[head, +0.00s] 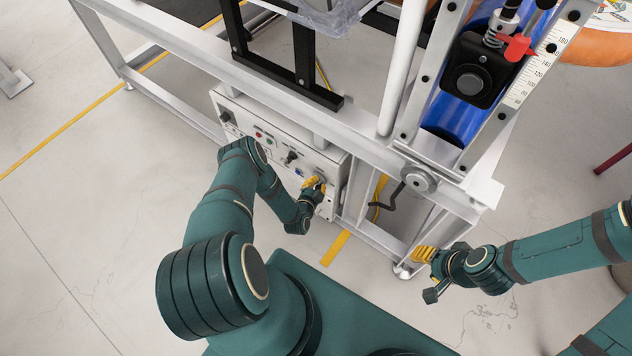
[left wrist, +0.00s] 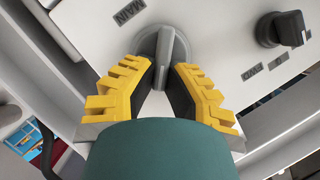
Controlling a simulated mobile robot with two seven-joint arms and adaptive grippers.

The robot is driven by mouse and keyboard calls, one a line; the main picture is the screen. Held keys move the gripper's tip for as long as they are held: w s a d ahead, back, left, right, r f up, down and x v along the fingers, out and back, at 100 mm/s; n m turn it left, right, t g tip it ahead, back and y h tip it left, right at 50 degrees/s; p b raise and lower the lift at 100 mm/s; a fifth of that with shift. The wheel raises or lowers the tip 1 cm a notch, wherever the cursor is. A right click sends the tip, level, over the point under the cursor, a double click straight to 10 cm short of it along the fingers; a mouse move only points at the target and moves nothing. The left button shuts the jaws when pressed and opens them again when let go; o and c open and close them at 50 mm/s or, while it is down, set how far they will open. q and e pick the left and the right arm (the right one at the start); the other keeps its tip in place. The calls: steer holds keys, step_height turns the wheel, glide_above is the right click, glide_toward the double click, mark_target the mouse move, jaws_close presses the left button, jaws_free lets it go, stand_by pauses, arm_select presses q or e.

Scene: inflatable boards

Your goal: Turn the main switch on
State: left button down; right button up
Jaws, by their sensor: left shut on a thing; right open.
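The main switch (left wrist: 166,50) is a grey rotary knob on a round base, beside a "MAIN" label, in the left wrist view. It is on the front of a white control box (head: 325,162) under the machine frame. My left gripper (head: 314,184) is at the right end of that panel. Its yellow-backed fingers (left wrist: 167,82) are shut on the knob, one on each side. The knob's handle is nearly upright in the wrist view; in the head view my gripper hides most of it. My right gripper (head: 426,254) is open and empty, right of the box.
Another black knob (left wrist: 283,29) sits on the panel, right of the main switch. A black knob (head: 291,157) and small coloured buttons (head: 264,139) show in the head view. The white machine frame (head: 360,140) stands over the box. Open floor (head: 90,250) lies to the left.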

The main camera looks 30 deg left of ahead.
arm_select(q)
steer(key=m, duration=0.1)
steer(key=m+y, duration=0.1)
steer(key=m+t+b, duration=0.1)
steer(key=shift+w+d+f+m+y, duration=0.1)
steer(key=shift+d+f+m+y, duration=0.2)
steer(key=shift+f, duration=0.1)
steer(key=m, duration=0.1)
steer(key=m+t+b, duration=0.1)
steer(key=m+y+b, duration=0.1)
steer(key=shift+f+m+t, duration=0.25)
steer(key=shift+m+t, duration=0.05)
steer(key=shift+m, duration=0.1)
steer(key=shift+a, duration=0.1)
steer(key=c, duration=1)
jaws_free()
